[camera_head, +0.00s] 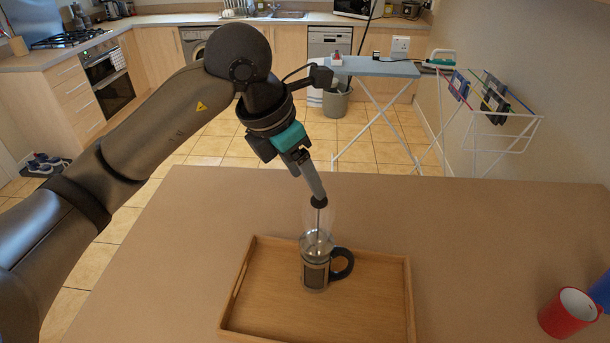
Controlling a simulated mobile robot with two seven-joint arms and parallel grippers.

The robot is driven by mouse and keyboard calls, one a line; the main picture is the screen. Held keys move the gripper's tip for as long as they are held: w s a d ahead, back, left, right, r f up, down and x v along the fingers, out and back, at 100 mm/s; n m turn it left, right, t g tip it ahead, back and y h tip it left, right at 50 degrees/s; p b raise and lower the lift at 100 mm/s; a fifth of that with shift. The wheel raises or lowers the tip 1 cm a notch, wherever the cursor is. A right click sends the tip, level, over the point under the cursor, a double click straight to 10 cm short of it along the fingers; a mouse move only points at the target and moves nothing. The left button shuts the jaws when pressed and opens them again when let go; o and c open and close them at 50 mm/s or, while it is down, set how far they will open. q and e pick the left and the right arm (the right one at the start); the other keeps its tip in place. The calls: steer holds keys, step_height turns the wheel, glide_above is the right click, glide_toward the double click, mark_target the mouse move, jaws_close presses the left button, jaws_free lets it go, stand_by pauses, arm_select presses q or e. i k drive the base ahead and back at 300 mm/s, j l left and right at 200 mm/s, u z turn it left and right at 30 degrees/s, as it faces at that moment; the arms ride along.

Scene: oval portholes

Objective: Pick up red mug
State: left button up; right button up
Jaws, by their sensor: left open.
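The red mug (567,314) stands on the table (480,230) near the right edge of the picture, with its white inside showing from above. My left gripper (315,190) is far to its left, pointing down above a glass French press (315,265). Its fingertips are right by the press's black plunger knob (319,202); whether they touch cannot be told. The jaws are open, and the fingers overlap in this view. My right gripper does not show.
The French press stands upright on a wooden tray (375,322) with raised sides. A blue object (602,290), partly cut off, is right beside the red mug. The table between tray and mug is clear. Beyond are an ironing board (375,67) and a drying rack (500,115).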

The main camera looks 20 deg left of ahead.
mark_target(571, 310)
steer(key=z, duration=1.3)
steer(key=i+l+z, duration=0.4)
steer(key=i+l, duration=0.25)
steer(key=l, duration=0.15)
